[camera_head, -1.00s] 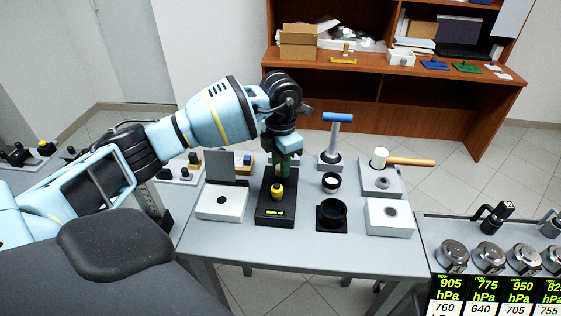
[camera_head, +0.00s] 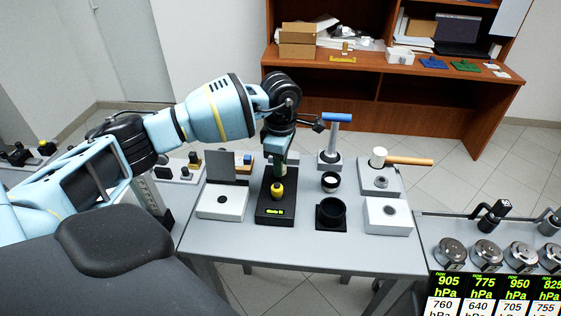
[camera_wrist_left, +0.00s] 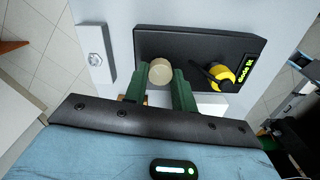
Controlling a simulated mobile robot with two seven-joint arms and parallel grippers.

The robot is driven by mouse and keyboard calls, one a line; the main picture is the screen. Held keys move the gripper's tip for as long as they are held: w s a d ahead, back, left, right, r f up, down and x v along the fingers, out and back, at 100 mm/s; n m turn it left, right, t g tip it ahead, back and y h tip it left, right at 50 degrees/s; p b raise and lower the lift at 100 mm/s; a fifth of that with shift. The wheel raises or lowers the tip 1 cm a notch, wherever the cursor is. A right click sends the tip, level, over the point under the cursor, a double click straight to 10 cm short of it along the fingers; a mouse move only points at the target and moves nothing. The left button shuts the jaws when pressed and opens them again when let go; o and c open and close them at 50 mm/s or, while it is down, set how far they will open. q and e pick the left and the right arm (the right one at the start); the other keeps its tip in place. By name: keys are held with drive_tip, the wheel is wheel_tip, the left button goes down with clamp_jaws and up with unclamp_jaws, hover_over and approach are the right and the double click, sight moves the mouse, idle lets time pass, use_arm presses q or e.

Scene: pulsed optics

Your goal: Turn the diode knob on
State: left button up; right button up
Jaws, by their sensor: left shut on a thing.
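The black diode box (camera_head: 275,210) stands on the grey table, and it also shows in the left wrist view (camera_wrist_left: 200,45). Its green label (camera_wrist_left: 246,68) reads "diode lit". A yellow-topped part (camera_head: 277,188) sits on the box near the label; it also shows in the left wrist view (camera_wrist_left: 222,73). A round tan knob (camera_wrist_left: 160,71) is at the other end of the box. My left gripper (camera_wrist_left: 160,80) has its green fingers shut on both sides of this knob. In the head view the left gripper (camera_head: 279,171) points down at the box and hides the knob. My right gripper is not in view.
A white box with an upright grey panel (camera_head: 221,202) stands left of the diode box. A black ring holder (camera_head: 331,215), blue-handled tool (camera_head: 337,118) and wooden-handled mallet (camera_head: 405,159) stand to the right. Pressure gauges (camera_head: 487,254) are at far right.

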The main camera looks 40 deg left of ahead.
use_arm(q)
drive_tip(key=shift+m, duration=0.5)
drive_tip(key=o, duration=1)
wheel_tip(320, 180, up, 8)
drive_tip(key=shift+f, duration=0.1)
drive_tip(key=shift+s+f, duration=0.1)
idle(0.5)
